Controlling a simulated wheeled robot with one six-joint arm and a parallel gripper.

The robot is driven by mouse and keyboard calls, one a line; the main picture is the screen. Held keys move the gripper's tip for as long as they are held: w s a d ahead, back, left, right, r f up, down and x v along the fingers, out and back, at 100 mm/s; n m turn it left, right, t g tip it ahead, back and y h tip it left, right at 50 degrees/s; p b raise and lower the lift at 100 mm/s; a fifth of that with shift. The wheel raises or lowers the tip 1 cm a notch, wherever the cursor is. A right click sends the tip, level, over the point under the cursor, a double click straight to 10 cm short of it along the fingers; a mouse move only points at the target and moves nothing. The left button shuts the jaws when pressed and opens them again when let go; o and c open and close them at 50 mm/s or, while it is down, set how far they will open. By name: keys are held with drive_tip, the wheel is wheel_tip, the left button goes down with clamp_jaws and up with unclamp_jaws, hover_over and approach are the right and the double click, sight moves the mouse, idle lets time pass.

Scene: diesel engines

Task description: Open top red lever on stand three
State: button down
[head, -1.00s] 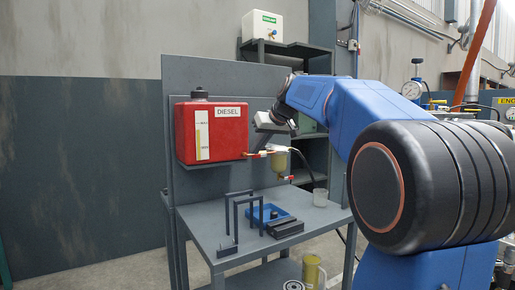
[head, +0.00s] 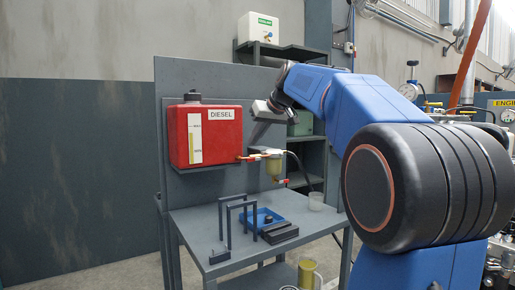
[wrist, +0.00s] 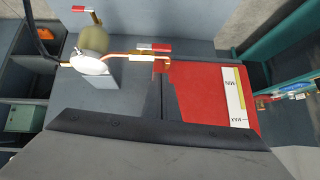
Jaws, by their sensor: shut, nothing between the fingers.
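The top red lever (head: 249,157), with a white part, sits on the copper pipe between the red diesel tank (head: 214,135) and the filter bowl (head: 274,168). In the wrist view, which is turned over, the lever (wrist: 154,47) lies along the pipe, close beside it. A lower red-and-white lever (head: 283,183) is under the filter bowl; it also shows in the wrist view (wrist: 81,8). My gripper (head: 266,112) is shut and empty, above and slightly right of the top lever, apart from it. Its fingertips are hard to make out.
The grey stand panel (head: 185,80) rises behind the tank. The table (head: 190,222) below holds a dark frame (head: 230,212), a blue tray (head: 252,222) and a clear cup (head: 316,200). A shelf with a white container (head: 258,28) stands behind.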

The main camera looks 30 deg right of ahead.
drive_tip(key=a+v, duration=0.1)
drive_tip(key=v, duration=0.9)
drive_tip(key=shift+d, duration=0.2)
drive_tip(key=s+a+f+g, duration=0.1)
drive_tip(key=s+a+f, duration=0.4)
drive_tip(key=s+f, duration=0.5)
drive_tip(key=s+a+f+g, duration=0.1)
drive_tip(key=s+a+f, duration=0.4)
drive_tip(key=f, duration=1.6)
drive_tip(key=s+a+f+g+h, duration=0.1)
drive_tip(key=s+a+f, duration=0.5)
drive_tip(key=s+f, duration=0.9)
drive_tip(key=shift+s+f+g, duration=0.25)
drive_tip(key=shift+s+g, duration=0.2)
drive_tip(key=shift+g, duration=0.15)
